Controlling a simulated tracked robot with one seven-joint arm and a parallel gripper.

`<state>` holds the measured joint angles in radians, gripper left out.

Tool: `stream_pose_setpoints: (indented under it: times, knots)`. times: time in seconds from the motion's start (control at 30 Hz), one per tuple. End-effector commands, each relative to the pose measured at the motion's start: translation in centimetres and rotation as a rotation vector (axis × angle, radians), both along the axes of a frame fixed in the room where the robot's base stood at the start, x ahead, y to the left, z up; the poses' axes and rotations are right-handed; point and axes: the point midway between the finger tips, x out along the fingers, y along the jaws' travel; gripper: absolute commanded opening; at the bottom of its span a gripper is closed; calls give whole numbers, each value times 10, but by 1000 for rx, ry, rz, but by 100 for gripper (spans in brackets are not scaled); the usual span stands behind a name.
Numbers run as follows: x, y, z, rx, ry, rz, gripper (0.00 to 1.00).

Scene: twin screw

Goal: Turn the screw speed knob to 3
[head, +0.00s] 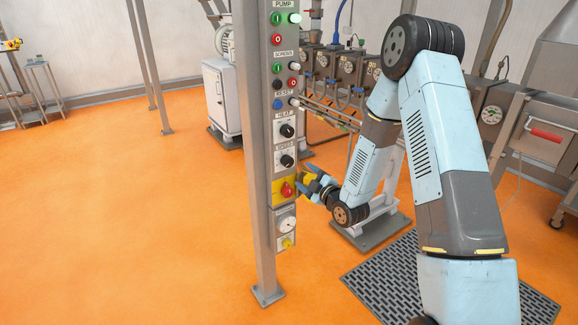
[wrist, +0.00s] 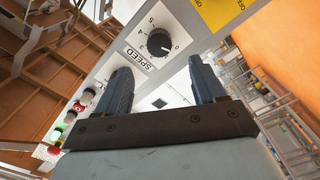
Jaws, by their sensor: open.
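The screw speed knob (wrist: 160,42) is a round black knob on a grey panel labelled SPEED, with a number scale around it. In the wrist view its white mark appears to point towards the 0, though this is small. In the head view the knob (head: 287,161) is on the post below the HEAT knob. My gripper (wrist: 158,65) is open, its two dark fingers apart with nothing between them. The knob shows beyond the gap between the fingertips, apparently not touched. In the head view my gripper (head: 309,179) is just right of the post, slightly below the knob.
A red switch on a yellow plate (head: 286,190) is just below the knob, close to my gripper. The HEAT knob (head: 287,130) is above it, with several push buttons higher up. A white dial (head: 286,224) is lower. Orange floor left of the post is clear.

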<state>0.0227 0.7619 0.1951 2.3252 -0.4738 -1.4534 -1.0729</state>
Motion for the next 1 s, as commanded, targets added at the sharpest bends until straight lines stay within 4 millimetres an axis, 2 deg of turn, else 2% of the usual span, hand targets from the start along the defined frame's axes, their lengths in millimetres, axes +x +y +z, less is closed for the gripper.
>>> stream_pose_setpoints:
  times: [0.3, 0.5, 0.7, 1.0]
  knots:
    - [47, 32, 0, 2, -1, 0, 69]
    - [69, 47, 0, 1, 0, 1, 69]
    - [78, 54, 0, 0, 1, 1, 69]
    - [79, 55, 0, 0, 1, 1, 69]
